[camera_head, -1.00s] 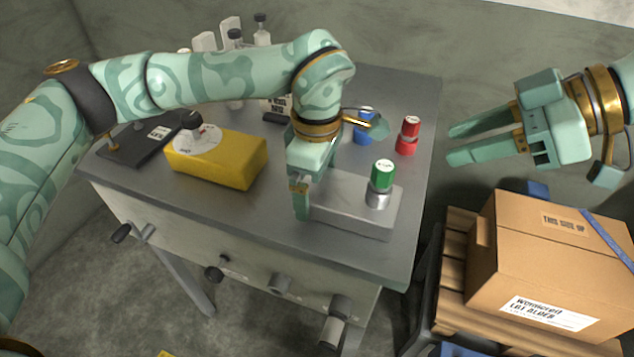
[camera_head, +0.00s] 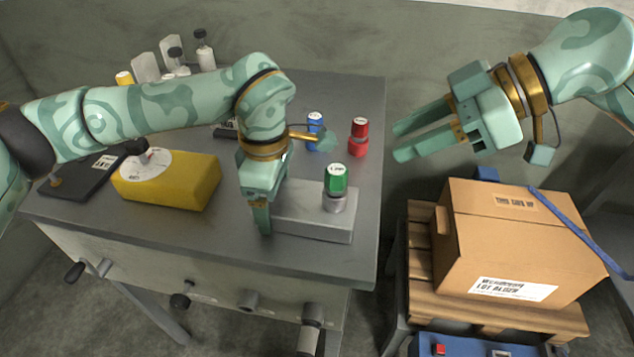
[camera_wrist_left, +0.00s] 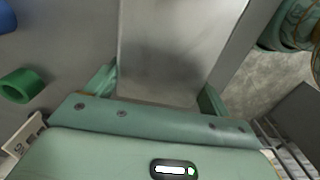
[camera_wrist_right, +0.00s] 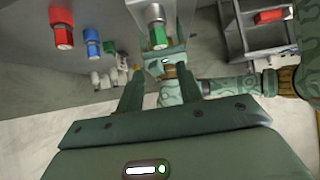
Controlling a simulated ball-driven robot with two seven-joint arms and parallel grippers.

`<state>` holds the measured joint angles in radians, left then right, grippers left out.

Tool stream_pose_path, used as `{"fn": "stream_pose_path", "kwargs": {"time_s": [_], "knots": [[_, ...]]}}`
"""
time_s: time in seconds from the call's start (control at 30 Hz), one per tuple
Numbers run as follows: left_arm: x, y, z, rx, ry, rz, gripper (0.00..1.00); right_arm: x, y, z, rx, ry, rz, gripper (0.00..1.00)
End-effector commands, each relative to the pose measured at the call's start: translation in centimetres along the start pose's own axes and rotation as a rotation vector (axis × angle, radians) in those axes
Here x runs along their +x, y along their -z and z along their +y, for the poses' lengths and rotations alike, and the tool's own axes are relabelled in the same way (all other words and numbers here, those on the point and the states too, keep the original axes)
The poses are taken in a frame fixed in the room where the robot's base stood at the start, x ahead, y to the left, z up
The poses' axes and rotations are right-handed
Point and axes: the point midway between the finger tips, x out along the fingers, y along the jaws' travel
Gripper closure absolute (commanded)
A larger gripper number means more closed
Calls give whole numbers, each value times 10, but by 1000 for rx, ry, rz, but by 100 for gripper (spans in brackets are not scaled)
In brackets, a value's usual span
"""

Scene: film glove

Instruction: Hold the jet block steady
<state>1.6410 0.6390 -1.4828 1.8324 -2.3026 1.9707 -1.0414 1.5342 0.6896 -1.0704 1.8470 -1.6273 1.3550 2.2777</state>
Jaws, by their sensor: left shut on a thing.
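The jet block (camera_head: 312,222) is a pale grey block near the table's front edge. A silver fitting with a green-capped jet (camera_head: 336,180) stands upright on its right part. My left gripper (camera_head: 262,228) is shut on the block's left end, pointing down. In the left wrist view the block (camera_wrist_left: 180,45) lies between the fingers, and part of a green ring-like piece shows at the left edge. My right gripper (camera_head: 398,142) is open and empty in the air, right of the table. The right wrist view shows the block (camera_wrist_right: 150,14) beyond its open fingers (camera_wrist_right: 158,90).
Blue (camera_head: 315,132) and red (camera_head: 359,138) capped pieces stand behind the block. A yellow box (camera_head: 185,182) with a round dial is left of my gripper. White bottles (camera_head: 203,52) stand at the back. A carton (camera_head: 520,240) sits on a pallet at the right.

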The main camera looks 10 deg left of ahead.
Motion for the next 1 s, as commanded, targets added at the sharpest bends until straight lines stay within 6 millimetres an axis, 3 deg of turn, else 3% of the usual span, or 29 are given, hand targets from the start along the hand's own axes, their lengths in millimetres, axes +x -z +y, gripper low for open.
{"fn": "stream_pose_path", "kwargs": {"time_s": [0.23, 0.27, 0.3, 0.33, 0.47, 0.67, 1.0], "knots": [[0, 0, 0, 0, -1, 0, 60, 0, 0, 0, 0, 0, 0, 64], [0, 0, 0, 0, -1, 0, 60, 0, 0, 0, 0, 0, 0, 61], [0, 0, 0, 0, -1, 0, 60, 0, 0, 0, -2, 0, 0, 50], [0, 0, 0, 0, -1, 0, 60, 0, 0, 0, -7, 1, -2, 46], [-1, 0, 0, 0, -1, 0, 60, 5, 4, 1, -109, 15, -27, 46], [-1, 0, 0, 0, -1, 0, 60, 23, 21, 4, -575, 108, -138, 46], [-1, 0, 0, -1, -1, 0, 60, 49, 54, 5, -1584, 489, -319, 46]]}}
